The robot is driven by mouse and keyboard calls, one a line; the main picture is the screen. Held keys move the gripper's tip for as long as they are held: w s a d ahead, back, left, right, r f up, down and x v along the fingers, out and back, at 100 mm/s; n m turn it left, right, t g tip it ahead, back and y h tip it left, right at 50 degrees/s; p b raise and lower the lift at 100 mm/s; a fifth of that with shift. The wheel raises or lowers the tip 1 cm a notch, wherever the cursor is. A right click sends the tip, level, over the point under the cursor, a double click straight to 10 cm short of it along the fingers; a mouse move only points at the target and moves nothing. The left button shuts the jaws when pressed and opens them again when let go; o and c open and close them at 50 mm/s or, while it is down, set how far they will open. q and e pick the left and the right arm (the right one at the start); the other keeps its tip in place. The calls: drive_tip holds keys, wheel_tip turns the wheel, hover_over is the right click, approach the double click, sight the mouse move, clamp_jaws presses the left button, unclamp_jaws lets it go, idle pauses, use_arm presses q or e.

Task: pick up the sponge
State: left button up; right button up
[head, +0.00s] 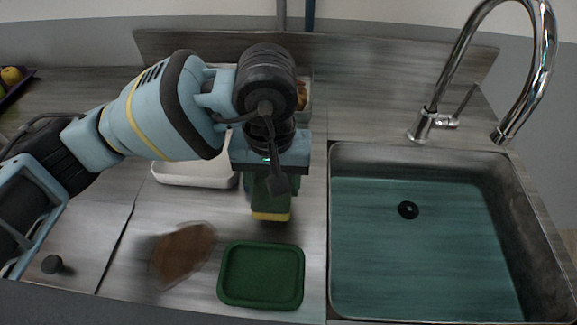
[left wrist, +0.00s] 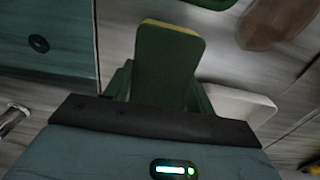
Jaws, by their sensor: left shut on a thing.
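The sponge (head: 270,214) is a green block with a yellow face, seen below my left gripper (head: 270,190) in the head view. In the left wrist view the sponge (left wrist: 167,60) stands out between the two fingers of my left gripper (left wrist: 160,85), which is shut on it. The sponge is over the counter, behind the green tray. I cannot tell whether it touches the counter. My right gripper is in neither view.
A white container (head: 195,180) stands behind, partly hidden by my arm. The sink (head: 336,240) with a tall faucet (head: 424,122) is at right. Fruit (head: 12,75) shows far left.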

use_arm(q)
drive_tip(key=shift+s+a+r+b, duration=0.1)
drive_tip(key=shift+s+a, duration=0.55)
drive_tip(key=shift+s, duration=0.25)
drive_tip(key=shift+s+a+r+b, duration=0.1)
drive_tip(key=shift+s+a+b, duration=0.05)
drive_tip(key=shift+s+a, duration=0.65)
drive_tip(key=shift+s+a+r+b, duration=0.1)
drive_tip(key=shift+s+a, duration=0.4)
drive_tip(key=shift+s, duration=0.55)
drive_tip(key=shift+o, duration=1.3)
drive_tip(key=shift+c, duration=0.9)
drive_tip(key=shift+d, duration=0.1)
